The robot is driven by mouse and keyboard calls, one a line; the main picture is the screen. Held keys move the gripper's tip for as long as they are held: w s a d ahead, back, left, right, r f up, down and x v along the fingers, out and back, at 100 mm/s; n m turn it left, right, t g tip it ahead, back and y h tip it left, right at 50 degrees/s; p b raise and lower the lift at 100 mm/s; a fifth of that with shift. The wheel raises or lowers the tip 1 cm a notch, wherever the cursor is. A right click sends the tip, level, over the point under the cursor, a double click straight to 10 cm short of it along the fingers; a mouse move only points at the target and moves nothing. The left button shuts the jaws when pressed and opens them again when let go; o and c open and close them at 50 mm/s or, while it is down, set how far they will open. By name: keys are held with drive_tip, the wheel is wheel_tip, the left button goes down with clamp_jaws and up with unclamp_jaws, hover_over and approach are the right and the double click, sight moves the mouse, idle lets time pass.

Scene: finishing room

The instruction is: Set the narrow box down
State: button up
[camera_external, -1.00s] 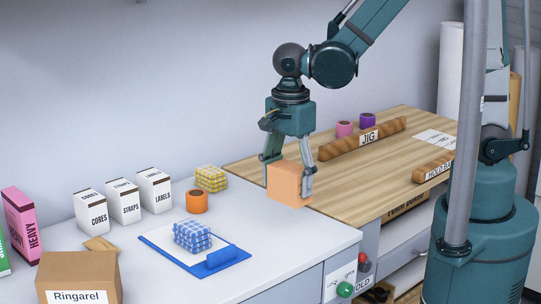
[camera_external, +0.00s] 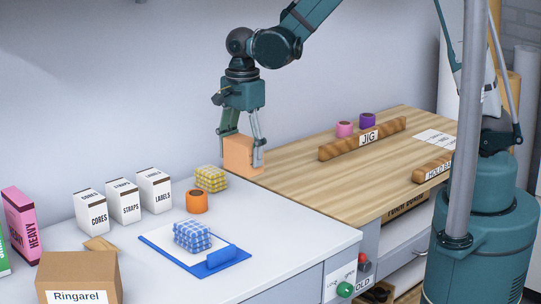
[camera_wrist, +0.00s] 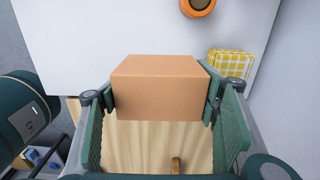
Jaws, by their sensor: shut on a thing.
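The narrow box is a plain orange-tan box (camera_external: 240,155). It is held between the fingers of my gripper (camera_external: 242,142), near the back seam where the white counter meets the wooden worktop. In the wrist view the box (camera_wrist: 160,88) fills the space between both fingers of my gripper (camera_wrist: 160,100), one on each side. Wood shows below it and white counter above it in that view. I cannot tell for sure whether its underside is clear of the surface.
A yellow checked block (camera_external: 211,178) and an orange tape roll (camera_external: 197,202) stand close by on the white counter (camera_external: 290,230). A blue clipboard (camera_external: 230,257) bears a blue checked block (camera_external: 192,236). The wooden worktop (camera_external: 300,180) has free room before the JIG bar (camera_external: 362,139).

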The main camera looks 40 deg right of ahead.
drive_tip(key=shift+w+d, duration=0.3)
drive_tip(key=shift+w, duration=0.5)
drive_tip(key=shift+f, duration=0.1)
drive_tip(key=shift+f+b, duration=0.35)
drive_tip(key=shift+f, duration=2.7)
drive_tip(key=shift+f, duration=0.15)
drive_tip(key=shift+f, duration=1.75)
drive_tip(key=shift+f+b, duration=0.2)
drive_tip(key=shift+b, duration=0.25)
drive_tip(key=o, duration=1)
drive_tip(key=shift+c, duration=0.2)
drive_tip(key=shift+r, duration=0.25)
